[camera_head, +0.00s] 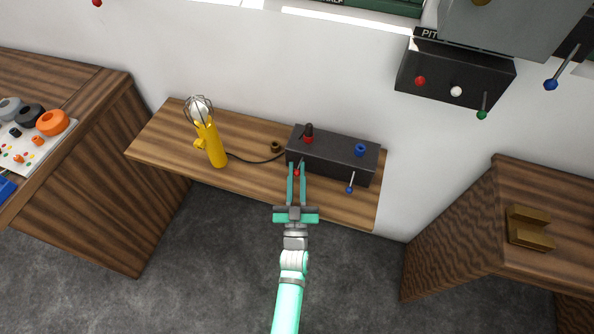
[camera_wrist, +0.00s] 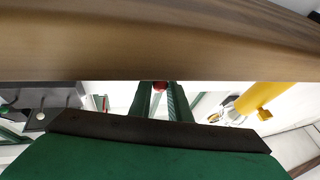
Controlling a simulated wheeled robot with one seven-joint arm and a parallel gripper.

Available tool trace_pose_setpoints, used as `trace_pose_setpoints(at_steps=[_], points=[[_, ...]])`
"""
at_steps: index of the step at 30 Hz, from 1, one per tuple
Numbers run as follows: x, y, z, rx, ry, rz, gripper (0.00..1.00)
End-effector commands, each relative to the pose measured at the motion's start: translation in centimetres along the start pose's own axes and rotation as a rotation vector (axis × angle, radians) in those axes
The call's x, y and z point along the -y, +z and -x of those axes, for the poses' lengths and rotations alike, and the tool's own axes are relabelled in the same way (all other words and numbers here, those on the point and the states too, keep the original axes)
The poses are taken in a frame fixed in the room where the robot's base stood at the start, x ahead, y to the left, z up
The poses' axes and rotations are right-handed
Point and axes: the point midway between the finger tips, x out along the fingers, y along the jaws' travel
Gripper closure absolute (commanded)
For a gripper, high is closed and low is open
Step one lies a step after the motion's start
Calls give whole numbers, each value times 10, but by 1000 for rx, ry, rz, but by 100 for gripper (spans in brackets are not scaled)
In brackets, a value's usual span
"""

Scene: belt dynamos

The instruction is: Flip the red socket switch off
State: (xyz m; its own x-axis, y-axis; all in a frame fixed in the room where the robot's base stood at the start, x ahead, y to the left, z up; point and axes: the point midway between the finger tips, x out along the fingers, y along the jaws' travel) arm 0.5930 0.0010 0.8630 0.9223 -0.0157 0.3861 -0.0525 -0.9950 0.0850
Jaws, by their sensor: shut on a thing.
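A black socket box (camera_head: 330,156) sits on the wooden shelf against the wall. On top are a red socket (camera_head: 308,139) with a black plug in it and a blue socket (camera_head: 360,150). The red socket switch (camera_head: 297,173) is a small lever with a red ball on the box's front side, at its left part. My gripper (camera_head: 296,169) reaches it from the front, shut on the red ball, which also shows between the fingertips in the wrist view (camera_wrist: 160,86). The fingers hide part of the lever. The blue switch (camera_head: 350,188) stands to the right, its blue ball low.
A black wall box (camera_head: 455,78) with coloured levers hangs at upper right. Wooden cabinets stand at both sides.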

Motion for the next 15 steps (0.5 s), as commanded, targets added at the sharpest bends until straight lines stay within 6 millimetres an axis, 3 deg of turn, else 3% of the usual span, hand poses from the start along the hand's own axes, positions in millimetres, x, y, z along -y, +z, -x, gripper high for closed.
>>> trace_pose_setpoints(at_steps=[15], points=[[1,7,1,-86,-4,26,100]])
